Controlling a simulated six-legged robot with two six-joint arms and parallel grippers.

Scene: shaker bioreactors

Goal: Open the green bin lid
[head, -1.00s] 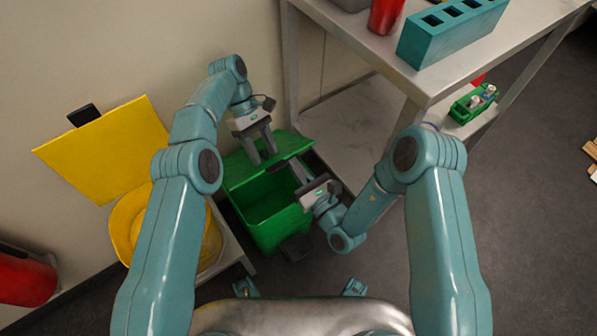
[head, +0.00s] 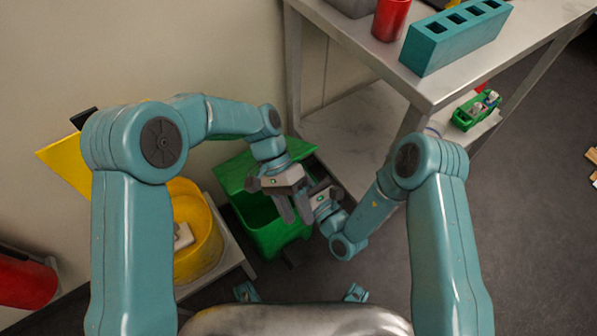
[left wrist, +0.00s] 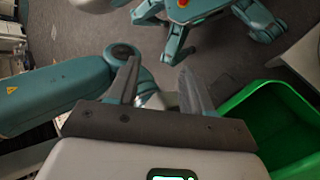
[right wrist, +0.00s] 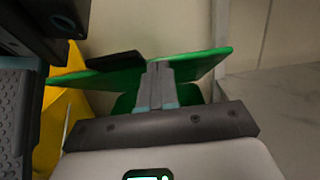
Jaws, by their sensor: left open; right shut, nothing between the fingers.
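The green bin (head: 270,238) stands on the floor beside the metal table, and its dark interior shows. Its green lid (head: 232,172) is raised at the wall side; it also shows in the right wrist view (right wrist: 205,62) as a tilted panel with a black handle (right wrist: 115,61). My left gripper (head: 296,214) is open and empty above the bin's right side; in the left wrist view its fingers are apart (left wrist: 160,85) and the bin (left wrist: 275,125) is at right. My right gripper (right wrist: 157,75) is shut and empty in front of the lid; contact is unclear. The left gripper partly hides it in the head view.
A yellow bin (head: 205,245) with its lid up stands close at left. The metal table (head: 440,95) on the right bears a teal block (head: 455,40) and a red cup (head: 390,18); a green caddy (head: 475,110) sits lower. The floor at right is mostly clear.

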